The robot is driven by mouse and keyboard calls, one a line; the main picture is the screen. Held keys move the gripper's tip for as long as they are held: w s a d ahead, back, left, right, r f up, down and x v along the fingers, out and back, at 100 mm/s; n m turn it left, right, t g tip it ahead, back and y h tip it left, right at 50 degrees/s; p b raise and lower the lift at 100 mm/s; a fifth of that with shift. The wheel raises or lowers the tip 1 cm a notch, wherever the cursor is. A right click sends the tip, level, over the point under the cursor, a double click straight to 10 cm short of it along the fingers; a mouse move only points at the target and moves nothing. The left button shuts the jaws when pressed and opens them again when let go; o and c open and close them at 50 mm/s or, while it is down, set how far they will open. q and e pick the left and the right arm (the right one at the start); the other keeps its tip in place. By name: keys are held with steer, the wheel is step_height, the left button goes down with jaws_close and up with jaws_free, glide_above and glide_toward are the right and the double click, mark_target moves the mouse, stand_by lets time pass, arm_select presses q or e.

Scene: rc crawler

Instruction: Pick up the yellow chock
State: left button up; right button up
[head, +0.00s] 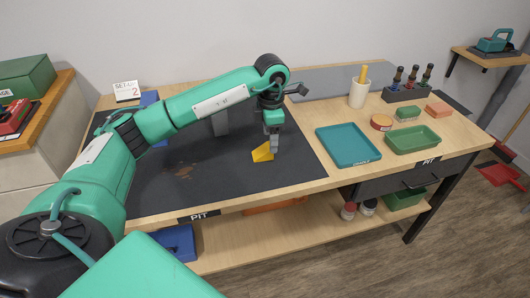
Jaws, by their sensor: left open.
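The yellow chock (262,153) is a small wedge lying on the dark mat (215,190) on the workbench. My left gripper (273,147) points down from above at the chock's right side. Its fingers are open and partly overlap the chock's right edge in the head view. I cannot tell whether they touch it. My right gripper is not in view.
A teal tray (348,146) and a green tray (412,139) stand right of the mat. Behind them are a cream cup (359,94), a dark rack (404,92) with several bottles, and a round tin (381,122). A grey block (220,123) stands behind my arm.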

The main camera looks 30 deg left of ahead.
mark_target(263, 152)
arm_select(q)
step_height(263, 152, down, 4)
steer(key=shift+w+f, duration=0.1)
steer(key=shift+f, duration=0.1)
steer(key=c, duration=1.1)
steer(key=shift+r, duration=0.2)
